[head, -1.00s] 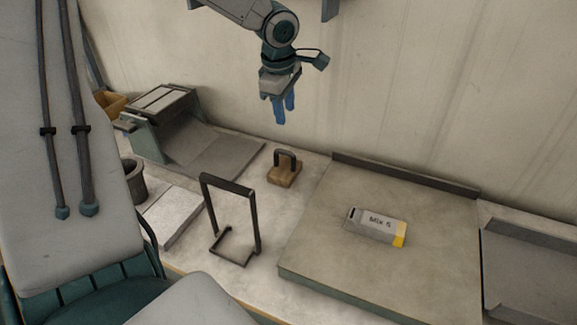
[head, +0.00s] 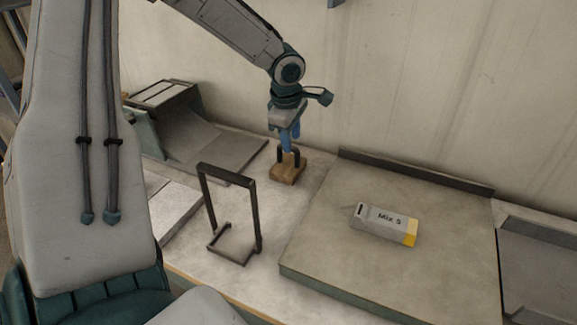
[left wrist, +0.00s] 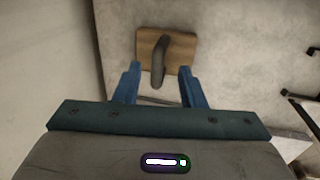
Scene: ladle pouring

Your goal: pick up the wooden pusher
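The wooden pusher (head: 287,172) is a small wooden block with a dark arched handle. It sits on the pale bench near the wall, left of the raised board. My left gripper (head: 290,141) is right at the pusher's handle from above, its blue fingers pointing down. In the left wrist view the pusher (left wrist: 166,47) shows with its handle between the lines of the two open fingers (left wrist: 157,86). The fingers look apart from the handle, with nothing between them gripped. My right gripper is not in view.
A grey box labelled "Mix 5" (head: 386,224) with a yellow end lies on the raised board (head: 330,240). A dark metal frame stand (head: 257,215) stands in front of the pusher. A grey scoop-like tray (head: 215,150) is at the back left.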

